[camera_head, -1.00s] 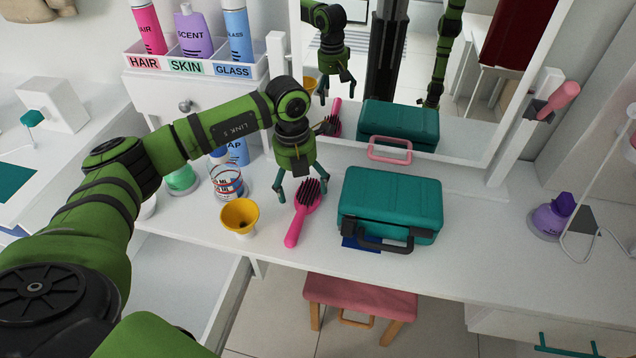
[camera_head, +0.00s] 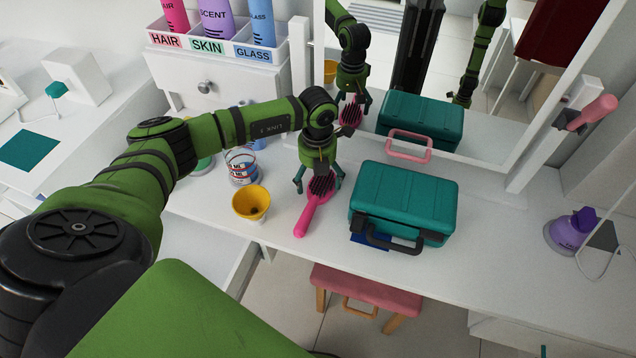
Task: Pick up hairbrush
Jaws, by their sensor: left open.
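A pink hairbrush (camera_head: 307,214) with dark bristles lies on the white vanity table, its handle toward the front edge and its head toward the mirror. My left gripper (camera_head: 318,184) points down over the brush head, with its two teal fingers apart, one on each side of the head. The gripper partly hides the far end of the head. I cannot tell whether the fingers touch the brush. My right gripper is not directly in view.
A teal case (camera_head: 405,197) with a dark handle stands close to the right of the brush. A yellow cup (camera_head: 251,203) stands to its left, with a glass jar (camera_head: 243,167) behind. A mirror stands at the back. A pink stool (camera_head: 366,288) is below the front edge.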

